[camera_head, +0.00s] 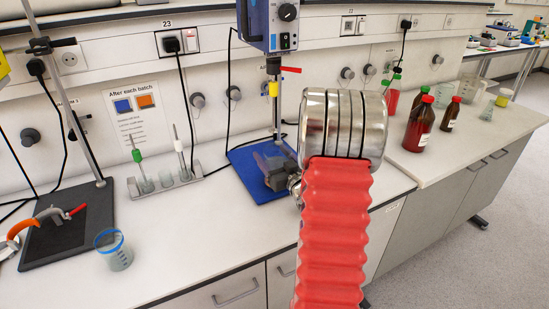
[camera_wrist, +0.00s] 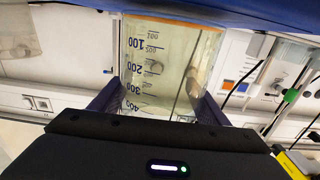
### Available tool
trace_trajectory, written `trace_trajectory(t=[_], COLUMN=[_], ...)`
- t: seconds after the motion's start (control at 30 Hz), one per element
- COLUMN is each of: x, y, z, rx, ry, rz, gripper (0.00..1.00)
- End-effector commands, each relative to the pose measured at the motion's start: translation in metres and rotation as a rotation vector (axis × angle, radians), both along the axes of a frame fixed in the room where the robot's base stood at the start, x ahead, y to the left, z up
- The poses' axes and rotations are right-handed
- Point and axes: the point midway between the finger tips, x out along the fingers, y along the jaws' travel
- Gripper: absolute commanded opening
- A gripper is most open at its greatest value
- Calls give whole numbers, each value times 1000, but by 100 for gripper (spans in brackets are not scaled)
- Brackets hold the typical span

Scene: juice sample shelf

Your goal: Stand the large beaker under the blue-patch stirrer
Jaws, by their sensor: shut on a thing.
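My gripper (camera_head: 272,172) is low over the blue base plate (camera_head: 246,180) of the stirrer with the blue-and-grey motor head (camera_head: 270,22). In the wrist view its purple fingers (camera_wrist: 158,103) are shut on a clear, graduated large beaker (camera_wrist: 165,58), one finger at each side. The beaker has an orange band at its bottom end, close to a blue surface. I cannot tell whether it touches that surface. In the head view my gripper and wrist mostly hide the beaker.
A blue-rimmed small beaker (camera_head: 114,252) stands at the left, beside a dark stand base (camera_head: 62,228) with clamps. A grey rack (camera_head: 165,184) with probes is left of the blue plate. Brown bottles (camera_head: 419,128) stand on the right bench. The front bench middle is clear.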

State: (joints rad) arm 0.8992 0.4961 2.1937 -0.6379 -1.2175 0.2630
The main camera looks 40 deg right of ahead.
Motion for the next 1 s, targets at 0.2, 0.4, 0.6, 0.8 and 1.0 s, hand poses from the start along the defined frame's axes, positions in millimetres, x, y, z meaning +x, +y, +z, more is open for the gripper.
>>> trace_trajectory(t=[0.2, 0.4, 0.6, 0.8, 1.0], x=[11, 19, 23, 23, 23], y=[-4, -6, -7, -8, -7], z=[1, 0, -1, -1, -1], rx=[-3, -2, -2, -2, -2], ry=[-3, -4, -3, -3, -3], rz=[1, 0, 0, 0, 0], gripper=[6, 6, 6, 6, 6])
